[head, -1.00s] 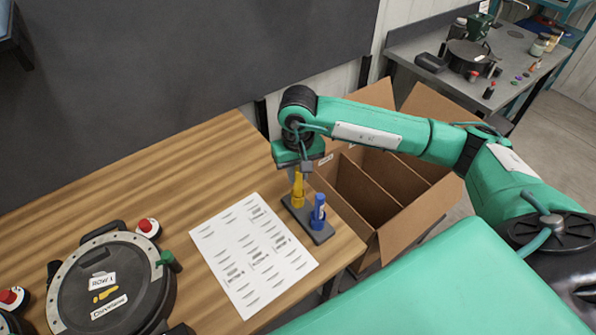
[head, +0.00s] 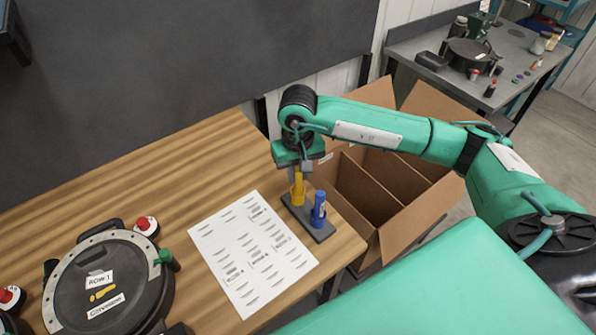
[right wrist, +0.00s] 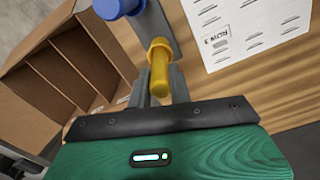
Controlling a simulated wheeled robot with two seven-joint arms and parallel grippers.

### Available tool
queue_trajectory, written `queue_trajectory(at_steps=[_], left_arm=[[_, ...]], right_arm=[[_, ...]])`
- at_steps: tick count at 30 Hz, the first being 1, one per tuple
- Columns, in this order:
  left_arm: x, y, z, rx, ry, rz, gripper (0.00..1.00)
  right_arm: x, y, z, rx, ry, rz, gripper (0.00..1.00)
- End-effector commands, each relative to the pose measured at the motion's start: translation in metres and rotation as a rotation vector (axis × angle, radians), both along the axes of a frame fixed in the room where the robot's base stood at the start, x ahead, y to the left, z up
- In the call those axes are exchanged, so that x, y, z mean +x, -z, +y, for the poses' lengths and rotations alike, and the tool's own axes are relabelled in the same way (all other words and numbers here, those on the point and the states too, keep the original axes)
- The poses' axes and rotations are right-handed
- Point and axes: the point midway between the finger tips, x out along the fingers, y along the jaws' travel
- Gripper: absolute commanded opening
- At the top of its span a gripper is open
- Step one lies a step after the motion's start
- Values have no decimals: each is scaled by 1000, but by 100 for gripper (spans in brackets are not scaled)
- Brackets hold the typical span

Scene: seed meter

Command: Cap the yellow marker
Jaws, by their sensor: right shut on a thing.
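The yellow marker (right wrist: 160,75) stands upright in the right wrist view, its far end in a wider yellow ring-like cap (right wrist: 159,44) on the grey holder. In the head view the yellow marker (head: 298,186) stands at the holder's far end. My right gripper (head: 297,172) is above the holder, pointing down, shut on the marker's upper part. Its fingers (right wrist: 162,88) lie on both sides of the marker in the wrist view. How deep the marker sits in the cap cannot be told. My left gripper is not in view.
A blue marker (head: 319,206) stands in a blue cap at the near end of the grey holder (head: 318,233). A printed sheet (head: 250,255) lies left of it. An open cardboard box (head: 408,225) stands beyond the table's right edge. A round black device (head: 108,285) is at left.

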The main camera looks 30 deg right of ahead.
Motion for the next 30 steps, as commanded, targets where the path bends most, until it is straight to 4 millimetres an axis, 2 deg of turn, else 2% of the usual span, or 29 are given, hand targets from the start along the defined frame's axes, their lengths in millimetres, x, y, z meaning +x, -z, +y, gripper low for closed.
queue_trajectory(at_steps=[13, 14, 17, 26, 30], left_arm=[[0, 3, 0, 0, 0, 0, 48], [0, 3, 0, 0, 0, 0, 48], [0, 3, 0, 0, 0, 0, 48], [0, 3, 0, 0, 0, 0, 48], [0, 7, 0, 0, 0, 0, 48]], right_arm=[[0, 2, 0, 0, 0, 0, 0], [0, 2, 0, 0, 0, 0, 24], [0, 2, 0, 0, 0, 0, 44], [0, 2, 0, 0, 0, 0, 46], [1, -7, 0, 1, 0, -3, 46]])
